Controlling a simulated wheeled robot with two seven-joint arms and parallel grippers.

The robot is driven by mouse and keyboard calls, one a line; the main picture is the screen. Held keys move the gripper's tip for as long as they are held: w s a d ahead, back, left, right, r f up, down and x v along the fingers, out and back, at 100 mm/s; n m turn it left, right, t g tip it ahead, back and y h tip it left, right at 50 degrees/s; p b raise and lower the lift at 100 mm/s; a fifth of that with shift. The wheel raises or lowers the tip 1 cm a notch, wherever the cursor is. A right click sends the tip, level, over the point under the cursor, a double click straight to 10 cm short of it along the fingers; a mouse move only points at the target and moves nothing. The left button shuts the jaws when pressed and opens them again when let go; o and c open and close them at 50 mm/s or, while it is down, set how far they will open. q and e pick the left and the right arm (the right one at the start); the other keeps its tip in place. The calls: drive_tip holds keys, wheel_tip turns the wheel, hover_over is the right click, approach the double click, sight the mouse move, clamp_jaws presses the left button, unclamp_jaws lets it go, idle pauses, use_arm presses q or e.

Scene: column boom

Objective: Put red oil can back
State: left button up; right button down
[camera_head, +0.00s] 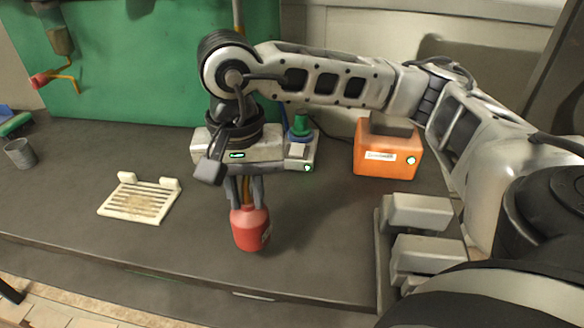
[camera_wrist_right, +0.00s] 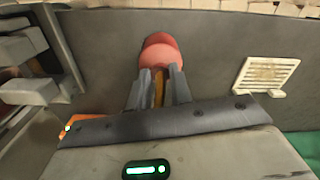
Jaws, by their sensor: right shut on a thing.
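The red oil can (camera_head: 250,232) hangs below my right gripper (camera_head: 250,190), upright, over the front part of the dark bench. My right gripper is shut on the can's narrow yellowish upper part. In the right wrist view the red can (camera_wrist_right: 160,55) shows beyond the two grey fingers of the right gripper (camera_wrist_right: 157,88), with the yellowish part between them. I cannot tell whether the can's base touches the bench. My left gripper is not in view.
A cream slatted tray (camera_head: 118,210) lies left of the can. An orange box (camera_head: 385,158) stands at the back right, and grey blocks (camera_head: 420,212) stand at the right. A grey cup (camera_head: 20,153) is far left. A green panel (camera_head: 140,70) rises behind. Bench between tray and can is clear.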

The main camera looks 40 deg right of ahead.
drive_tip(key=s+d+r+m+b, duration=0.2)
drive_tip(key=s+d+r+m, duration=0.35)
drive_tip(key=m, duration=0.75)
drive_tip(key=w+d+f+b, duration=0.1)
drive_tip(key=w+d+f, duration=0.3)
drive_tip(key=f, duration=0.2)
drive_tip(key=w+d+f+m+b, duration=0.1)
drive_tip(key=w+d+f, duration=0.2)
drive_tip(key=f, duration=0.3)
drive_tip(key=shift+w+d+f+m, duration=0.2)
drive_tip(key=shift+w+d+m, duration=0.15)
drive_tip(key=shift+w, duration=0.4)
drive_tip(key=c, duration=1.3)
unclamp_jaws()
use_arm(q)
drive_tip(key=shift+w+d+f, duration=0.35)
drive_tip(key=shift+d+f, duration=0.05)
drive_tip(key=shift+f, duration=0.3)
use_arm(e)
drive_tip(key=shift+o, duration=0.2)
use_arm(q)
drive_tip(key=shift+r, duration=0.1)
